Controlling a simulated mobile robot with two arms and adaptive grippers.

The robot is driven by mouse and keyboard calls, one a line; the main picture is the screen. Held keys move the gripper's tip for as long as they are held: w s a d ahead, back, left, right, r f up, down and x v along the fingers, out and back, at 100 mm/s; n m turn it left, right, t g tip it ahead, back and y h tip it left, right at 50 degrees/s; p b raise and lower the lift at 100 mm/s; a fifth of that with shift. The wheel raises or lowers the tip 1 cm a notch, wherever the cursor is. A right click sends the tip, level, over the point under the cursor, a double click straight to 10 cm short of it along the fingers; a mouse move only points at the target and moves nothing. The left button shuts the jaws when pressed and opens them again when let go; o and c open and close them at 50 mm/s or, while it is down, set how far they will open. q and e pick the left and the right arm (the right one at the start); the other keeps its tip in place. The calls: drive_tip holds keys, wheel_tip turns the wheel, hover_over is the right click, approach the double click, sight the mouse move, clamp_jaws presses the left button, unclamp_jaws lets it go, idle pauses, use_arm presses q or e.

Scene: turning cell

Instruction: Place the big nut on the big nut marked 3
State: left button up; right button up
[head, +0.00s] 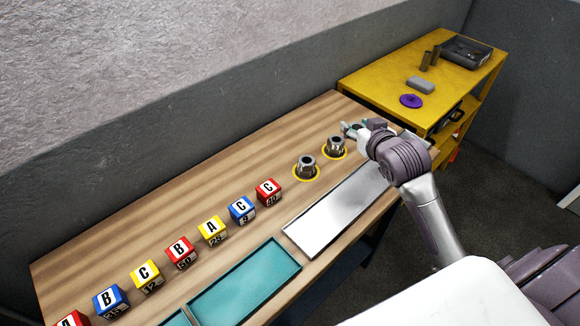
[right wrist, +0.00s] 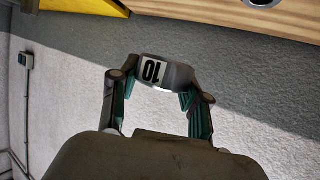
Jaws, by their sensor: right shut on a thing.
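My right gripper (head: 354,129) is over the far right end of the wooden table, beyond the two nuts. In the right wrist view, the right gripper (right wrist: 155,88) is shut on a metal nut (right wrist: 174,74) with a white label reading 10. The held nut is hard to make out in the head view. One big nut (head: 306,165) stands upright in a yellow ring on the table. A second big nut (head: 336,145) stands in another yellow ring, closer to my gripper. No number is readable on either standing nut. My left gripper is out of view.
A row of lettered cubes (head: 181,253) runs along the table. A metal tray (head: 325,218) and a teal tray (head: 245,285) lie along the front. A yellow cart (head: 385,83) at the back right holds a purple disc (head: 411,101) and a dark bin (head: 467,52).

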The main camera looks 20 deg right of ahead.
drive_tip(key=shift+a, duration=0.2)
drive_tip(key=w+a+f+p, duration=0.1)
drive_tip(key=w+a+f, duration=0.2)
drive_tip(key=a, duration=0.1)
drive_tip(key=p, duration=0.1)
hover_over(306, 160)
drive_tip(key=f, duration=0.3)
drive_tip(key=shift+s+d+f, duration=0.1)
drive_tip(key=shift+d+f, duration=0.2)
drive_tip(key=shift+a+f, duration=0.15)
drive_tip(key=shift+a, duration=0.1)
wheel_tip(306, 160, down, 3)
drive_tip(key=shift+f+p, duration=0.1)
drive_tip(key=shift+p, duration=0.45)
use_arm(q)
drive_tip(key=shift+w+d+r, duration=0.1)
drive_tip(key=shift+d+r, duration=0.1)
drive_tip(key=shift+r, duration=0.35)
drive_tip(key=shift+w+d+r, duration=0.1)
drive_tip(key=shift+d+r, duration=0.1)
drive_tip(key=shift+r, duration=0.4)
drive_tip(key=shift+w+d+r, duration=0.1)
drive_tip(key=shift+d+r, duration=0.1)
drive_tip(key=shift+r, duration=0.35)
use_arm(e)
drive_tip(key=shift+f, duration=0.5)
drive_tip(key=o, duration=1.3)
drive_tip(key=shift+f, duration=0.15)
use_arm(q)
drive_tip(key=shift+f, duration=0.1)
